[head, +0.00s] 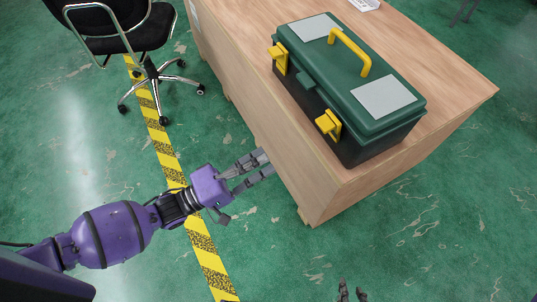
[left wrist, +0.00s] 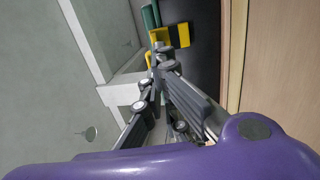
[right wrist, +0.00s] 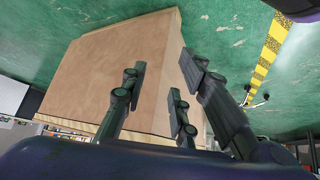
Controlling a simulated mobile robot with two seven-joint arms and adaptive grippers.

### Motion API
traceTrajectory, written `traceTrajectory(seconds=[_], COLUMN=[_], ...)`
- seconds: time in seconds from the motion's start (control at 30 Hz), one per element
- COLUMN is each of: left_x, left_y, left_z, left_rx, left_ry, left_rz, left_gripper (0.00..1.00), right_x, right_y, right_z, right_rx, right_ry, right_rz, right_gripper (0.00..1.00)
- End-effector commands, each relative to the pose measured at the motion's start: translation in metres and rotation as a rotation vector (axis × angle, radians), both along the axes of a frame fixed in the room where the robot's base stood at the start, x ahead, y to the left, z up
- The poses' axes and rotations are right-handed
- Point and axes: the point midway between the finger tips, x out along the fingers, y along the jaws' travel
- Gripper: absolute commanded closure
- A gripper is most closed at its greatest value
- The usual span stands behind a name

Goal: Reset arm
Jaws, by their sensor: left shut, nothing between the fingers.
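My left arm with purple shells comes in from the left in the head view. Its gripper (head: 262,165) is beside the near side of the wooden table (head: 285,165), apart from the toolbox. In the left wrist view the left gripper's fingers (left wrist: 162,55) meet at the tips with nothing between them. My right gripper (head: 351,291) shows only as fingertips at the bottom edge of the head view. In the right wrist view its fingers (right wrist: 165,85) are spread apart and empty, with the table's wooden side (right wrist: 85,75) beyond them.
A green and black toolbox (head: 382,127) with yellow latches and handle stands closed on the table. A black office chair (head: 145,30) is at upper left. Yellow-black tape (head: 163,150) crosses the green floor.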

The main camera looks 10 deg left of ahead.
Motion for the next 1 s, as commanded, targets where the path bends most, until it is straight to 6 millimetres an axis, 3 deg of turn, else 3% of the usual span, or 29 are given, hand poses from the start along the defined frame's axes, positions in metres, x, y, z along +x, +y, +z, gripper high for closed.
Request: traceTrajectory(seconds=[0.67, 0.9, 1.0], left_x=[0.001, 0.019, 0.013], left_y=[0.000, -0.007, -0.006], left_z=[-0.004, -0.037, -0.049], left_rx=[0.060, 0.570, 0.823], left_ry=[-0.056, -0.399, -0.515], left_rz=[0.017, 0.119, 0.171], left_gripper=[1.00, 1.00, 1.00], right_x=[-0.007, -0.008, -0.005], right_y=[0.000, 0.000, 0.003], right_z=[-0.001, 0.002, 0.011], right_rx=[0.001, 0.008, 0.015], right_ry=[0.011, 0.014, 0.010], right_rz=[-0.004, -0.012, -0.014], right_gripper=[0.72, 0.72, 0.72])
